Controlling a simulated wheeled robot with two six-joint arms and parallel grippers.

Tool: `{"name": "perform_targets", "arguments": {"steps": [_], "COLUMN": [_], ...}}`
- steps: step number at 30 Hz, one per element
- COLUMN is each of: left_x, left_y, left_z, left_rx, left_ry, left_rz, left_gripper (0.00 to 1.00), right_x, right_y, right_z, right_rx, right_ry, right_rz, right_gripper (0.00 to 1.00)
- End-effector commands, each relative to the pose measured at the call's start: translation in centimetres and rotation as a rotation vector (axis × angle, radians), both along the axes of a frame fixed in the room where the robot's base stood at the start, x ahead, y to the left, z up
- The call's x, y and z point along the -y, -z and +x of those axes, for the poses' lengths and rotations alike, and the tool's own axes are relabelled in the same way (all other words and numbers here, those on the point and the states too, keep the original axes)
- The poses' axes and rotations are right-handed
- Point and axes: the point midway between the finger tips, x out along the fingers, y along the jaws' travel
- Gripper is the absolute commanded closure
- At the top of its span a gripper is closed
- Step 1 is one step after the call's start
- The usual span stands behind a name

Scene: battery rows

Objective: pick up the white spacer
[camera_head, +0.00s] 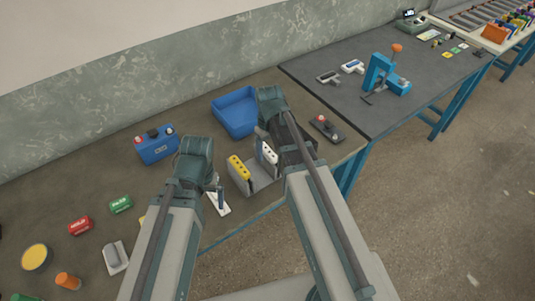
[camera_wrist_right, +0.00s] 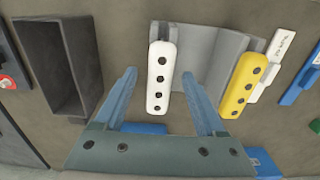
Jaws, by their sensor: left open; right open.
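The white spacer (camera_wrist_right: 161,72), a bar with several dark holes, stands at the left end of a grey holder (camera_wrist_right: 205,50) in the right wrist view. It also shows in the head view (camera_head: 270,152). A yellow spacer (camera_wrist_right: 239,86) stands at the holder's other end. My right gripper (camera_wrist_right: 158,80) is open, with one finger on each side of the white spacer in the picture; I cannot tell whether they touch it. My left gripper (camera_head: 215,190) is open, left of the holder (camera_head: 263,184) and above a white labelled piece (camera_head: 219,206).
A dark grey tray (camera_wrist_right: 82,45) lies beside the holder. A blue bin (camera_head: 232,115) and a blue battery (camera_head: 156,146) stand behind. A red-knobbed device (camera_head: 327,128) sits right, near the table edge. Red (camera_head: 80,226) and green (camera_head: 120,204) blocks lie left.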

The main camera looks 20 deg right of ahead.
Motion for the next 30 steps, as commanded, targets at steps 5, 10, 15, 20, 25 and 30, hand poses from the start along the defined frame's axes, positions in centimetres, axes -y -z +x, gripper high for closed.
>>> {"name": "perform_targets", "arguments": {"steps": [5, 10, 15, 20, 25, 30], "left_x": [0.0, 0.0, 0.0, 0.0, 0.0, 0.0], "left_y": [-0.01, -0.01, -0.01, -0.01, -0.12, -0.96], "left_z": [0.0, 0.0, 0.0, 0.0, 0.0, 0.0], "left_rx": [0.0, 0.0, 0.0, 0.0, 0.0, 0.0], "left_ry": [0.0, 0.0, 0.0, 0.0, 0.0, 0.0], "left_rz": [0.0, 0.0, 0.0, 0.0, 0.0, 0.0], "left_gripper": [0.0, 0.0, 0.0, 0.0, 0.0, 0.0], "right_x": [0.0, 0.0, 0.0, 0.0, 0.0, 0.0], "right_y": [-0.01, -0.01, -0.01, -0.01, -0.12, -0.95], "right_z": [0.0, 0.0, 0.0, 0.0, 0.0, 0.0], "right_rx": [0.0, 0.0, 0.0, 0.0, 0.0, 0.0], "right_ry": [0.0, 0.0, 0.0, 0.0, 0.0, 0.0], "right_rz": [0.0, 0.0, 0.0, 0.0, 0.0, 0.0], "right_gripper": [0.47, 0.78, 1.0, 1.0, 1.0, 1.0]}}
